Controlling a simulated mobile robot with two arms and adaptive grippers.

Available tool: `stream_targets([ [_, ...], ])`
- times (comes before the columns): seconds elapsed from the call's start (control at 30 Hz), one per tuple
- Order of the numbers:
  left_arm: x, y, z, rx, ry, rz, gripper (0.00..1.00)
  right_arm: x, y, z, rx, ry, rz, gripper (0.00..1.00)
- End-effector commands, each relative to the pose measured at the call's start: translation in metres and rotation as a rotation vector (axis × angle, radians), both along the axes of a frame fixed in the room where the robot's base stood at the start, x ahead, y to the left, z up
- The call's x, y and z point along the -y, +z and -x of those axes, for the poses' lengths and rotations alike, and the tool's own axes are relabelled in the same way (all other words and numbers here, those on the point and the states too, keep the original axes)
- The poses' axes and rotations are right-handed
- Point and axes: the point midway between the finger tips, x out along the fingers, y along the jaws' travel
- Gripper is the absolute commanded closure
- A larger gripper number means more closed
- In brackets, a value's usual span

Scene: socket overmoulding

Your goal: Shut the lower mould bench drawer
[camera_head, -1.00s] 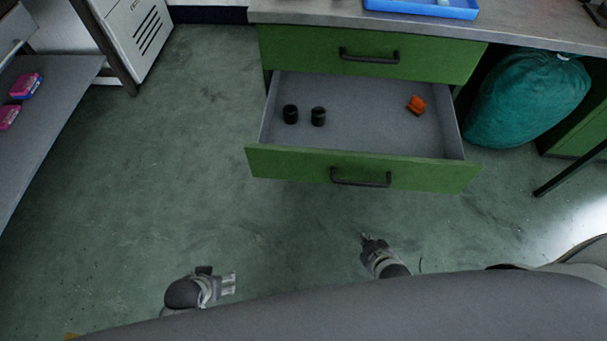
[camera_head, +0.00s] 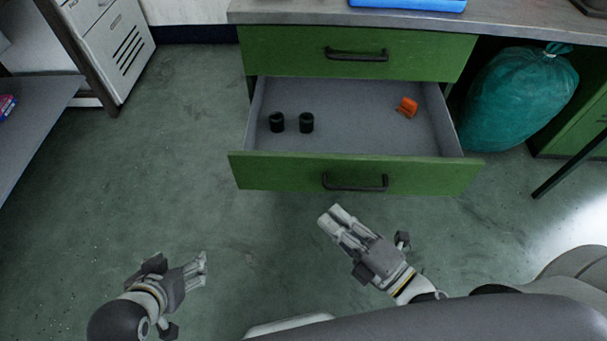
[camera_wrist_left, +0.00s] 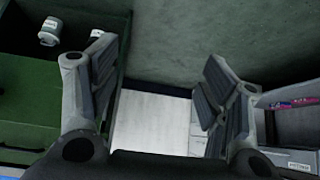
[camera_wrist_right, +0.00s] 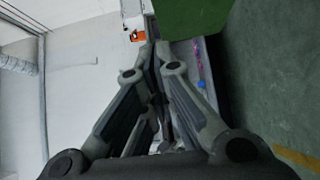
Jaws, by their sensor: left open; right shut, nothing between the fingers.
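The lower drawer (camera_head: 356,174) of the green mould bench is pulled open, with a dark bar handle on its front. Inside lie two black cylinders (camera_head: 291,122) and an orange part (camera_head: 407,106). The upper drawer (camera_head: 357,54) is shut. My right gripper (camera_head: 331,216) is shut and empty, just in front of the lower drawer's front and below its handle in the head view, apart from it as far as I can tell. My left gripper (camera_head: 203,268) is open and empty, further left over the floor. Its spread fingers show in the left wrist view (camera_wrist_left: 158,95).
A teal bag (camera_head: 518,97) stands under the worktop (camera_head: 300,12), right of the drawers. A blue tray (camera_head: 408,4) is on the worktop. A grey shelf (camera_head: 35,125) and a white cabinet (camera_head: 108,45) are at the left. The floor before the drawer is clear.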

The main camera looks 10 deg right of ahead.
Motion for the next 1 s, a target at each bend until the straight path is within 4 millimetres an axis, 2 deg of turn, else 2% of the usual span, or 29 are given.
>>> stream_targets([
  [0.33, -0.005, -0.007, 0.016, -0.082, 0.007, -0.018, 0.30, -0.023, 0.002, -0.043, 0.003, -0.001, -0.001, 1.00],
  [0.67, -0.016, -0.017, 0.050, -0.242, 0.019, -0.051, 0.30, -0.047, 0.002, -0.086, 0.001, -0.001, -0.003, 1.00],
  [0.8, -0.018, -0.019, 0.057, -0.272, 0.022, -0.056, 0.30, -0.039, 0.001, -0.104, 0.000, -0.003, 0.000, 1.00],
  [1.0, -0.019, -0.020, 0.061, -0.289, 0.023, -0.060, 0.30, -0.035, 0.000, -0.119, -0.002, -0.003, -0.002, 1.00],
])
